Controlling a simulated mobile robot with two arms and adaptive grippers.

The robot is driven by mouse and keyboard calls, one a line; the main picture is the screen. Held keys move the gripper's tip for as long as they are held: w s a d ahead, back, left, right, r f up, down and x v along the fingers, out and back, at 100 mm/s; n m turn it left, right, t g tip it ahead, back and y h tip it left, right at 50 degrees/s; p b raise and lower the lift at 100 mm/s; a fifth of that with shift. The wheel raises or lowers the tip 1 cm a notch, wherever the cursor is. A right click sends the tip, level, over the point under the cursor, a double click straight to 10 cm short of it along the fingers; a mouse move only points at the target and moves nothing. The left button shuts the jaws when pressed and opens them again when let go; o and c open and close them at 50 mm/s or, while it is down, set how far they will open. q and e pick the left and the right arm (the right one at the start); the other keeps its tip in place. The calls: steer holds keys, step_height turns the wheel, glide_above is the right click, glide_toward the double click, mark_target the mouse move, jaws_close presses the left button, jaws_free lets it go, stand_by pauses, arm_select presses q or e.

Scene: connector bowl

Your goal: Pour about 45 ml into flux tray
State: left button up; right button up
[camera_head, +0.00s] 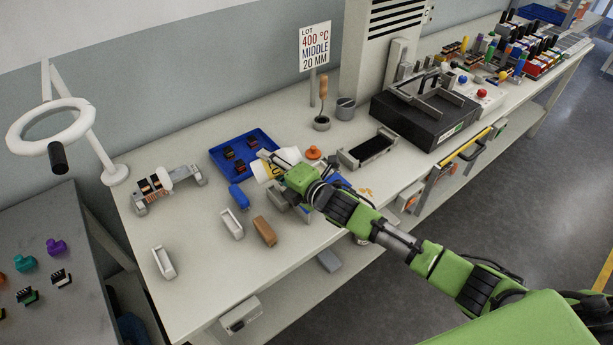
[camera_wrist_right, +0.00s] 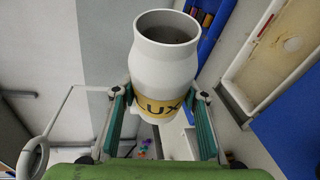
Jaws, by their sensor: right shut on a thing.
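My right gripper (camera_head: 279,166) is shut on a white flux bottle (camera_head: 290,155) with a yellow label, above the bench beside the blue tray. In the right wrist view the bottle (camera_wrist_right: 168,60) stands between the fingers of the gripper (camera_wrist_right: 160,122); its label shows "UX". Its open mouth faces the top of that view; no liquid or stream shows. Its exact tilt is hard to tell. A grey tray with a dark inside (camera_head: 345,158) sits right of the gripper; no readable label confirms it as the flux tray. My left gripper is out of view.
A blue tray (camera_head: 216,154) with dark connectors lies left of the bottle. An orange knob (camera_head: 313,153) is close right. Narrow white trays (camera_head: 232,224) and a brown block (camera_head: 265,231) stand nearer the front. A black machine (camera_head: 425,115) stands farther right.

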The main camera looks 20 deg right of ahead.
steer(key=shift+d+r+m, duration=0.25)
steer(key=shift+r+m, duration=0.05)
steer(key=shift+r, duration=0.45)
steer(key=shift+f, duration=0.15)
steer(key=shift+a, duration=0.2)
steer(key=shift+a, duration=0.35)
steer(key=shift+a, duration=0.2)
steer(key=shift+m+y+b, duration=0.35)
steer(key=shift+m+y, duration=0.05)
steer(key=shift+m, duration=0.1)
stand_by(0.6)
